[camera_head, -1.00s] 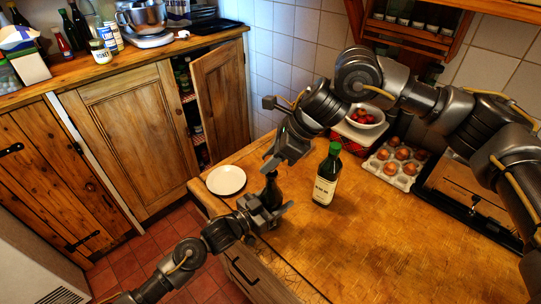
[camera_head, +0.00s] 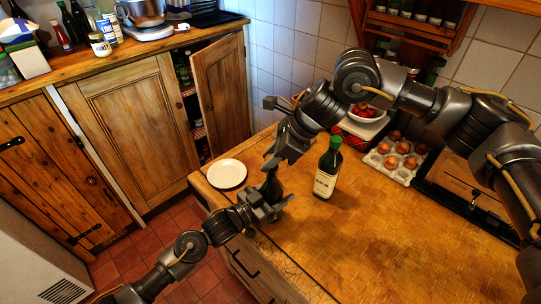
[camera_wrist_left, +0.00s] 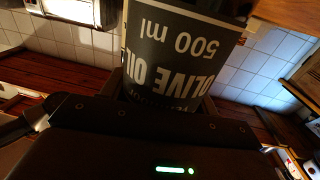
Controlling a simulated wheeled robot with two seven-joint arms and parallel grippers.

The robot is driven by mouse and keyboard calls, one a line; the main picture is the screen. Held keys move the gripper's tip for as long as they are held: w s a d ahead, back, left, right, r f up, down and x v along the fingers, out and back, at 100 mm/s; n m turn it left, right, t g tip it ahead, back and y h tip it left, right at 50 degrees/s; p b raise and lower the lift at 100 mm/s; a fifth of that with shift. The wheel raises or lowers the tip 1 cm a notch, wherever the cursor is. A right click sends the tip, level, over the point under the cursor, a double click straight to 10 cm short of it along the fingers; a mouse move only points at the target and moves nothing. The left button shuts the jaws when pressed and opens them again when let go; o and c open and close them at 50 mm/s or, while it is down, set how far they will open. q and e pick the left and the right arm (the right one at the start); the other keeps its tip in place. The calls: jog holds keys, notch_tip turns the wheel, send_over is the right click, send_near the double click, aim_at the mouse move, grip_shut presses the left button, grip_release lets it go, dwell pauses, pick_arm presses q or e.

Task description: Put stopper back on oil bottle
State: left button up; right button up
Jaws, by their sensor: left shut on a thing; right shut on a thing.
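My left gripper (camera_head: 268,208) is shut around the dark oil bottle (camera_head: 271,186), which looks close to upright near the counter's left edge. In the left wrist view the bottle's dark label (camera_wrist_left: 180,52) reads "OLIVE OIL 500 ml", upside down in the picture. My right gripper (camera_head: 278,160) is directly above the bottle, at its top. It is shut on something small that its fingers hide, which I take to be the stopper. The bottle's mouth is also hidden, so I cannot tell whether stopper and bottle touch.
A green-capped bottle (camera_head: 327,168) stands on the wooden counter (camera_head: 390,235) just right of the grippers. A white plate (camera_head: 227,174) lies to the left. An egg tray (camera_head: 398,160) and a bowl of red fruit (camera_head: 366,113) are behind. The counter's front right is clear.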

jog(key=shift+f, duration=0.55)
jog(key=o, duration=1)
jog(key=shift+d, duration=0.1)
jog(key=v, duration=1.1)
jog(key=shift+d+r, duration=0.25)
jog(key=shift+r, duration=0.1)
pick_arm(q)
jog(key=o, duration=1.5)
jog(key=shift+c, duration=0.2)
